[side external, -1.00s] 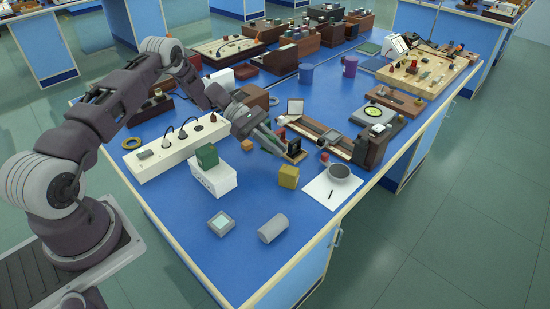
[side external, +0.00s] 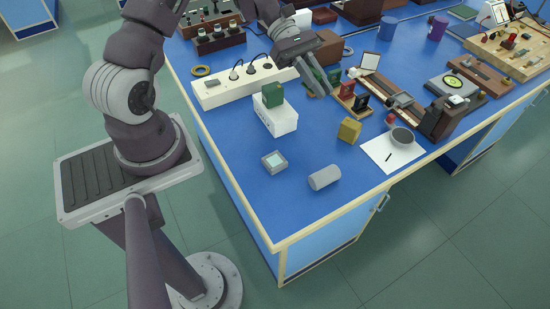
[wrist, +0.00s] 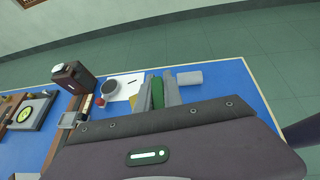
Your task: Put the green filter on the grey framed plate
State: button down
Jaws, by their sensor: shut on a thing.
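My gripper (side external: 319,84) is shut on the green filter (wrist: 157,92), which shows as a green strip between the fingers in the wrist view. In the side view the fingers point down beside the wooden filter stand, and green shows around them. I cannot tell the exact gap to the stand. The grey framed plate (side external: 273,162), a small square with a pale centre, lies flat on the blue bench toward the front left. It is empty and apart from my gripper. A red filter (side external: 346,88) and a dark filter (side external: 361,102) stand upright on the stand.
A green block (side external: 272,94) sits on a white box (side external: 275,119) behind the plate. A grey cylinder (side external: 325,178) lies right of the plate. A yellow cube (side external: 349,130) and a bowl (side external: 402,138) on paper are further right. A white power strip (side external: 240,84) runs behind.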

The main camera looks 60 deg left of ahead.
jog(key=r+m+g, duration=0.1)
jog(key=r, duration=0.1)
send_over(275, 163)
jog(key=d, duration=0.2)
notch_tip(275, 163, down, 15)
jog(key=shift+w+f, duration=0.15)
jog(key=c, duration=1.5)
grip_release()
jog(key=shift+f, duration=0.1)
